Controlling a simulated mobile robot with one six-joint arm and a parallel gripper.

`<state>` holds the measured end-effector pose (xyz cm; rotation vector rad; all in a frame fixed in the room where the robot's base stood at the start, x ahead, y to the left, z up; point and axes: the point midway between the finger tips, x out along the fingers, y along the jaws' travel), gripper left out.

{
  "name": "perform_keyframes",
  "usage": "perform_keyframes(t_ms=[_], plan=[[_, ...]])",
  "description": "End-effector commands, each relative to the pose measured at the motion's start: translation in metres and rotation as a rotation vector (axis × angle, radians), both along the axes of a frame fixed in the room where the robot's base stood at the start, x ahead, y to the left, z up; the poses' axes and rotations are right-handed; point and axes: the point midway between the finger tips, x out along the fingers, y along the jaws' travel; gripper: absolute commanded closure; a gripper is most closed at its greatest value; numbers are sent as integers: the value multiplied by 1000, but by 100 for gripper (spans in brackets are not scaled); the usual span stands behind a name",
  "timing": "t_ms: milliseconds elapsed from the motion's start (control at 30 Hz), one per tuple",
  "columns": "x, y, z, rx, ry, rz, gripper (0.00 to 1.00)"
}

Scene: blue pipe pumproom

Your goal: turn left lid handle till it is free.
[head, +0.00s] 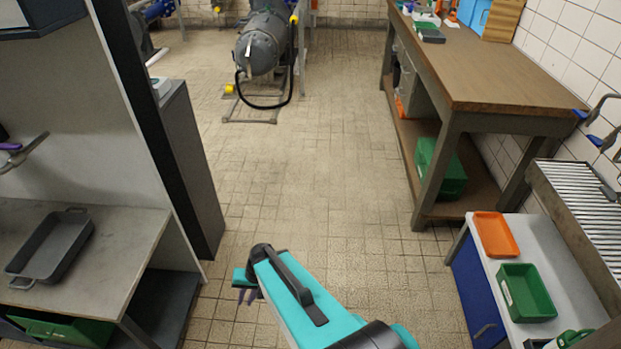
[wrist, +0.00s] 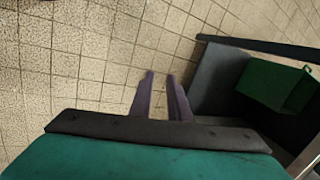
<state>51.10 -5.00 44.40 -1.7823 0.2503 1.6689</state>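No left lid handle can be made out in either view. A grey cylindrical vessel (head: 262,52) with a domed end lies on a low frame at the back of the head view; it is too small to tell whether it has a lid handle. My gripper (head: 247,295) is low at the front centre of the head view, far from the vessel. In the wrist view my gripper (wrist: 160,77) shows two purple fingers with a gap between them, open and empty above the tiled floor.
A shelf unit with a grey tray (head: 52,245) stands at left. A wooden workbench (head: 490,80) stands at right, with a green crate (head: 440,168) beneath. A white side table holds an orange tray (head: 495,235) and a green bin (head: 526,292). The tiled floor (head: 300,170) between is clear.

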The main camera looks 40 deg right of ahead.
Motion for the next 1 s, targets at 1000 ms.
perform_keyframes(t_ms=[1000], plan=[[-207, 50, -68, -196, 517, 699, 84]])
